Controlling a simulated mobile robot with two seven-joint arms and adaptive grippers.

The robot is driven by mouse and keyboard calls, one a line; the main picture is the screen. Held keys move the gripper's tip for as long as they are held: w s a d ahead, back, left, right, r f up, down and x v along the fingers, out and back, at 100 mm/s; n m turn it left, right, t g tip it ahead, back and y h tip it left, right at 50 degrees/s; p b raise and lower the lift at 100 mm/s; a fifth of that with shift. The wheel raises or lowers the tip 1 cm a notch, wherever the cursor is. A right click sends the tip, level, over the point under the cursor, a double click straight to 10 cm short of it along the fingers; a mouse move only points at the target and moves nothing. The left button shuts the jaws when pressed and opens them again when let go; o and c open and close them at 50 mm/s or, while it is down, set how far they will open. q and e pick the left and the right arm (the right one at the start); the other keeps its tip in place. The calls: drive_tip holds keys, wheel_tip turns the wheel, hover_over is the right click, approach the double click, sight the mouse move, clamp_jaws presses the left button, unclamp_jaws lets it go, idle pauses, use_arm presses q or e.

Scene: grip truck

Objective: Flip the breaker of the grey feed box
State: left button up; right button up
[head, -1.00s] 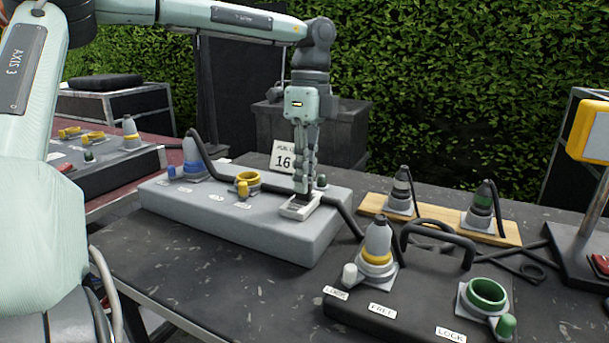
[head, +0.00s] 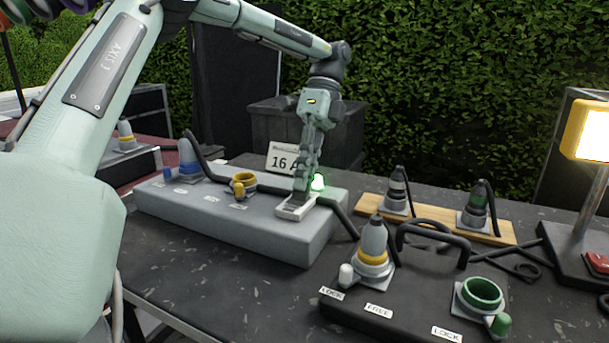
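The grey feed box (head: 255,226) lies on the dark table, left of centre. Its breaker (head: 291,210) sits in a white frame at the right end of the box top. My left gripper (head: 301,192) points down at the breaker with its fingers together, and the tips are at or on it. The fingers partly hide the breaker, so I cannot see the lever's position clearly. My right gripper is not in view.
A blue plug (head: 189,160) and yellow socket (head: 243,184) are on the feed box. A black box (head: 400,300) with a yellow-ringed plug and green socket stands in front right. Plugs stand on a wooden board (head: 440,222). A yellow lamp (head: 590,128) is lit at right.

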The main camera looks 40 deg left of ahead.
use_arm(q)
drive_tip(key=o, duration=0.4)
drive_tip(key=v, duration=0.7)
drive_tip(key=shift+r, duration=0.25)
drive_tip(key=shift+w, duration=0.1)
